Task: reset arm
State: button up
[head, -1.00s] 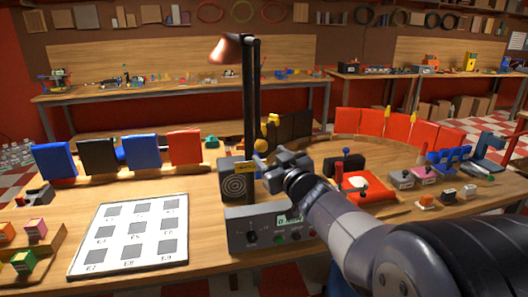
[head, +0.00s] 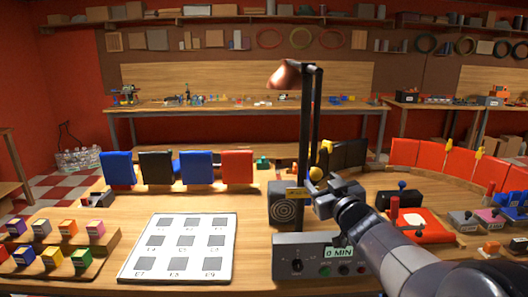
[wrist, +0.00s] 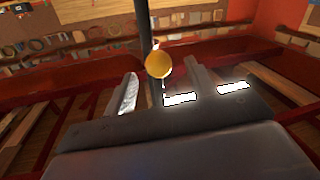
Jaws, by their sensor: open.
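My arm reaches in from the lower right of the head view. My gripper (head: 318,190) is just in front of the black post (head: 306,130) of the device with the dial box (head: 310,258). In the wrist view my gripper (wrist: 162,88) has its two fingers wide apart with nothing held between them. A yellow ball (wrist: 158,66) shows beyond and between the fingers, in front of the dark post. The ball also shows right by the gripper in the head view (head: 315,173). I cannot tell whether the gripper touches it.
A white grid board (head: 180,248) lies left of the dial box. A wooden rack (head: 60,250) with several coloured blocks stands at far left. A red block with a lever (head: 410,224) is right of my arm.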

aim_at(312, 171)
jog(key=w, duration=0.3)
jog(key=w+a, duration=0.1)
jog(key=w, duration=0.2)
jog(key=shift+w+a+p, duration=0.2)
jog(key=shift+w+p, duration=0.15)
jog(key=shift+p, duration=0.05)
jog(key=shift+f+b, duration=0.15)
jog(key=shift+b, duration=0.4)
jog(key=shift+a, duration=0.1)
jog(key=shift+r+p, duration=0.3)
jog(key=shift+p, duration=0.15)
